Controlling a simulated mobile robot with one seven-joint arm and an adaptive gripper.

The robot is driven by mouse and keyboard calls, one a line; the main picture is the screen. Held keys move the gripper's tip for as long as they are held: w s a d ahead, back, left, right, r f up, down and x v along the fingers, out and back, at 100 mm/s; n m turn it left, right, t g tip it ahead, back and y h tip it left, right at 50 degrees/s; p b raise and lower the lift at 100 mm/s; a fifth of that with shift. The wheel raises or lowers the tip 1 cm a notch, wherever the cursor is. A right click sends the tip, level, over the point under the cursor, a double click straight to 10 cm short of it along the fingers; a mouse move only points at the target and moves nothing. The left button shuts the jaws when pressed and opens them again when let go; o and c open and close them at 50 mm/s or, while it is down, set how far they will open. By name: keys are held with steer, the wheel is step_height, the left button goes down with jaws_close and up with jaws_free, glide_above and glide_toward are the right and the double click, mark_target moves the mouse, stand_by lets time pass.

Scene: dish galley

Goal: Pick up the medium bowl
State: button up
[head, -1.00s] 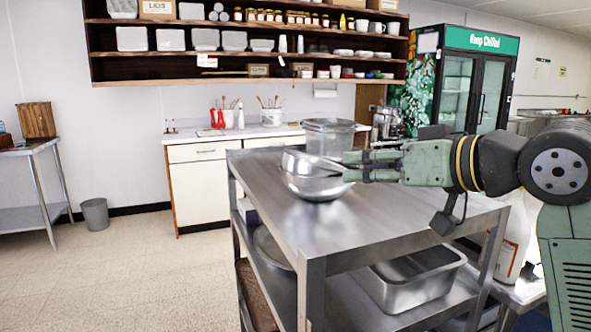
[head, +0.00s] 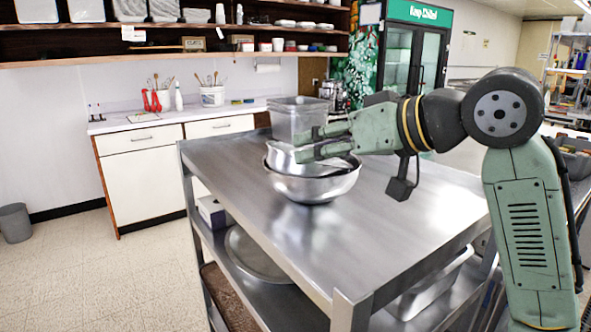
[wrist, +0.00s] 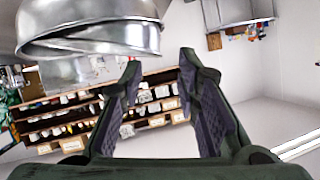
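Shiny metal bowls stand together on the cart top. The lower, wider bowl (head: 314,186) sits on the steel surface, and a smaller bowl (head: 283,158) rests tilted in it. I cannot tell for sure which is the medium bowl. My gripper (head: 303,146) is in front of the smaller bowl's upper part and hides some of it. In the wrist view, my gripper (wrist: 160,60) is open, with nothing between its fingers. Bowl rims (wrist: 150,38) show at the upper left there, outside the finger gap. Contact with a bowl cannot be judged.
A clear square container (head: 297,112) stands behind the bowls. The steel cart (head: 400,225) has a bare top to the right and front. Lower shelves hold a round lid (head: 255,255) and a steel pan (head: 430,290). A counter with utensil pots (head: 212,96) stands behind.

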mark_target(282, 152)
steer(key=p+x, duration=0.1)
steer(key=x, duration=0.4)
steer(key=p+x, duration=0.1)
steer(key=x, duration=0.1)
steer(key=p+x, duration=0.1)
steer(key=shift+w+r, duration=0.2)
steer(key=shift+w, duration=0.2)
steer(key=shift+w+a+f, duration=0.3)
steer(key=shift+a, duration=0.1)
steer(key=shift+c, duration=0.6)
jaws_close()
